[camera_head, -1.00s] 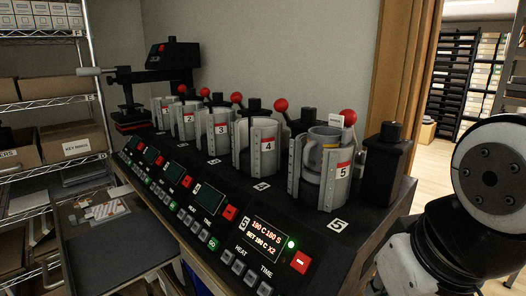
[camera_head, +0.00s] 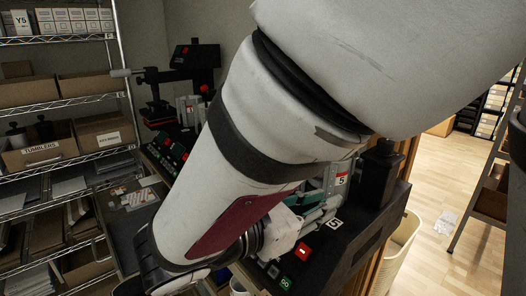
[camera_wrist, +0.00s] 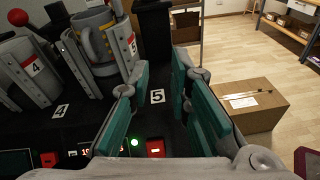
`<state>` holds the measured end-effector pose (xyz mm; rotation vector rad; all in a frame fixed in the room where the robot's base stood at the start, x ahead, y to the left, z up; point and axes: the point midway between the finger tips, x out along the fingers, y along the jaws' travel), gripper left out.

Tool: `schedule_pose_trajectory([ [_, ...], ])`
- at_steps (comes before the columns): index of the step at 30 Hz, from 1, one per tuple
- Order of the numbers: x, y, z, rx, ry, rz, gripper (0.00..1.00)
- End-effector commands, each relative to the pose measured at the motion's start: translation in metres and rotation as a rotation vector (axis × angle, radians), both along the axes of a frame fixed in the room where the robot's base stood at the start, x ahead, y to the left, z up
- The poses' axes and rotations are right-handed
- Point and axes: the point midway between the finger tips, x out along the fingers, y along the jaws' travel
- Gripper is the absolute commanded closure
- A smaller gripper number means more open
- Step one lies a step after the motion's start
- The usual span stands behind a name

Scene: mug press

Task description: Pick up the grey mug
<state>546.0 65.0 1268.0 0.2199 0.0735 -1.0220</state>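The grey mug (camera_wrist: 97,42) sits upright inside the clamp of mug press 5 (camera_wrist: 124,48), at the upper left of the wrist view. Its handle shows at the front opening of the clamp. In the head view my arm hides the mug, and only part of press 5 (camera_head: 342,181) shows. My gripper (camera_wrist: 161,72) has two teal-padded fingers, spread apart with nothing between them. It is over the front of the press bench, to the right of the mug and apart from it. In the head view the gripper is mostly covered by my arm.
Press 4 (camera_wrist: 31,70) with a red-knobbed lever stands left of press 5. A black post (camera_head: 377,176) stands right of it. A cardboard box (camera_wrist: 244,104) is on the right, past the bench edge. Wire shelves (camera_head: 62,105) are at left; open wooden floor (camera_head: 450,190) lies at right.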

Motion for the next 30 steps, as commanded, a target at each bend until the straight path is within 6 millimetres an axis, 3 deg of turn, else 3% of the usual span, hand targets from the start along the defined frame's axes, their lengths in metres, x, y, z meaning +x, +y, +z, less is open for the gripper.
schedule_pose_trajectory([
  [1, 0.002, 0.022, 0.005, -0.065, 0.014, 0.078, 0.82],
  [3, 0.006, 0.046, 0.008, -0.134, 0.018, 0.16, 0.82],
  [6, 0.009, 0.07, 0.011, -0.193, 0.014, 0.236, 0.82],
  [9, 0.011, 0.078, 0.012, -0.221, 0.011, 0.266, 0.82],
  [21, 0.059, 0.034, 0.012, -0.223, 0.011, 0.266, 0.82],
  [30, 0.077, 0.018, 0.012, -0.221, 0.011, 0.268, 0.82],
])
